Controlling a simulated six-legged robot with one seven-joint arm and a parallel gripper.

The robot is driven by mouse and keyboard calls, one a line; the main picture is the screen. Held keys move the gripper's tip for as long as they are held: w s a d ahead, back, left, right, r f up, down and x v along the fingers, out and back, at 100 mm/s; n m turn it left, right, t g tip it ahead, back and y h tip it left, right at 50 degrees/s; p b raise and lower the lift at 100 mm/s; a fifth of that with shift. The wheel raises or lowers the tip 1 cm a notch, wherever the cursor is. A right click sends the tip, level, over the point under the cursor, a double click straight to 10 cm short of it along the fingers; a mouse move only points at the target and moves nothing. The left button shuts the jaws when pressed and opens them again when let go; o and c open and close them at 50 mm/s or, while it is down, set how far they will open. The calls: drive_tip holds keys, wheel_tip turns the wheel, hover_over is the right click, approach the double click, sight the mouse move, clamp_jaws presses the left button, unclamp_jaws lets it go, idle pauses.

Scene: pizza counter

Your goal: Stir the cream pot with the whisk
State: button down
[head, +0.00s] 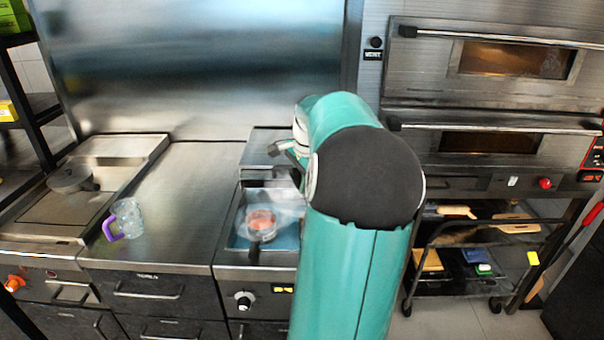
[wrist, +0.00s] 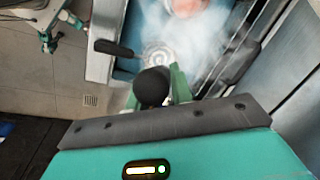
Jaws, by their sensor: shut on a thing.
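In the wrist view my gripper (wrist: 158,90) is shut on the whisk, whose round black handle end (wrist: 152,88) shows between its green fingers. Rings of wire (wrist: 158,55) show just beyond the handle, blurred by steam. A black pot handle (wrist: 113,48) sticks out to the left beside them. In the head view the pot (head: 262,235) stands in a blue-floored basin, near a reddish round surface (head: 260,217). Steam hides the pot's rim, so I cannot tell whether the whisk touches the contents. My arm hides most of my gripper in the head view.
A clear jug with a purple handle (head: 125,220) lies on the steel counter (head: 175,200) at left. A grey pan (head: 72,178) sits on the far-left hob. Ovens (head: 490,90) stand at right, above a trolley. The middle counter is mostly bare.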

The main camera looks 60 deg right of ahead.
drive_tip(key=shift+s+a+f, duration=0.25)
drive_tip(key=shift+a+f, duration=0.15)
drive_tip(key=shift+f, duration=0.05)
drive_tip(key=shift+w+a+f, duration=0.15)
drive_tip(key=shift+a+f, duration=0.05)
drive_tip(key=shift+f, duration=0.1)
drive_tip(key=d+f, duration=0.3)
drive_tip(key=f, duration=0.5)
drive_tip(key=shift+f, duration=0.35)
drive_tip(key=shift+d, duration=0.1)
